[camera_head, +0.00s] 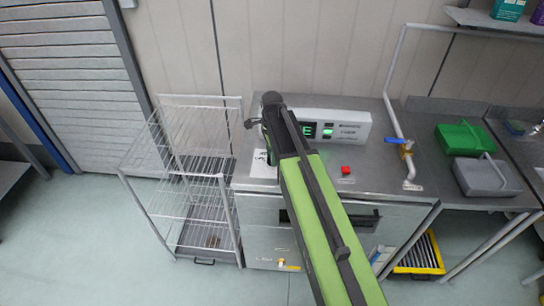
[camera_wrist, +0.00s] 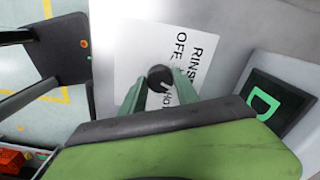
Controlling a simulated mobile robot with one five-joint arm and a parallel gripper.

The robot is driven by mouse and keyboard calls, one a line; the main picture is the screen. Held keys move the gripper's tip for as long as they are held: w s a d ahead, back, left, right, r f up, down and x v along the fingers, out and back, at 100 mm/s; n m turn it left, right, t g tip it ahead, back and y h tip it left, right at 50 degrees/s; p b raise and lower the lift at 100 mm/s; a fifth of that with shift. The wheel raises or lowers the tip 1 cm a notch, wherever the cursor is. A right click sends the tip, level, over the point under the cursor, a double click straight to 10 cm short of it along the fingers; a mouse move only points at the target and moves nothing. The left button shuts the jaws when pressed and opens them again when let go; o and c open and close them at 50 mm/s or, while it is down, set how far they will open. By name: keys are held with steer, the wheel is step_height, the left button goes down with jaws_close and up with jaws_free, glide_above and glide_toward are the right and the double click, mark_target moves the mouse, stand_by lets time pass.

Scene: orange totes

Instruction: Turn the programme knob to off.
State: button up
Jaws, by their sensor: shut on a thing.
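The programme knob (camera_wrist: 160,78) is a small dark round knob in the wrist view. It sits on a white label (camera_wrist: 126,62) printed with RINSE, OFF and a partly covered word below. A pale mark shows on the knob's lower side, near the partly covered word, away from OFF. My gripper (camera_wrist: 158,84) has its two green fingers on either side of the knob, shut on it. In the head view, my arm hides the knob and fingers. Part of the white label (camera_head: 262,157) shows left of my arm.
A control box with a green-lit display (camera_head: 329,131) stands at the back of the steel machine top. A red button (camera_head: 345,170) is right of my arm. A wire rack (camera_head: 190,190) stands left. A pipe with a blue-handled tap (camera_head: 395,141) and a green tray (camera_head: 461,138) are right.

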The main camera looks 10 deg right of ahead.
jaws_close()
steer(key=shift+n, duration=0.3)
steer(key=n, duration=0.3)
steer(key=shift+n, duration=0.3)
steer(key=n, duration=0.4)
steer(key=shift+n, duration=0.3)
steer(key=n, duration=0.4)
steer(key=shift+n, duration=2.5)
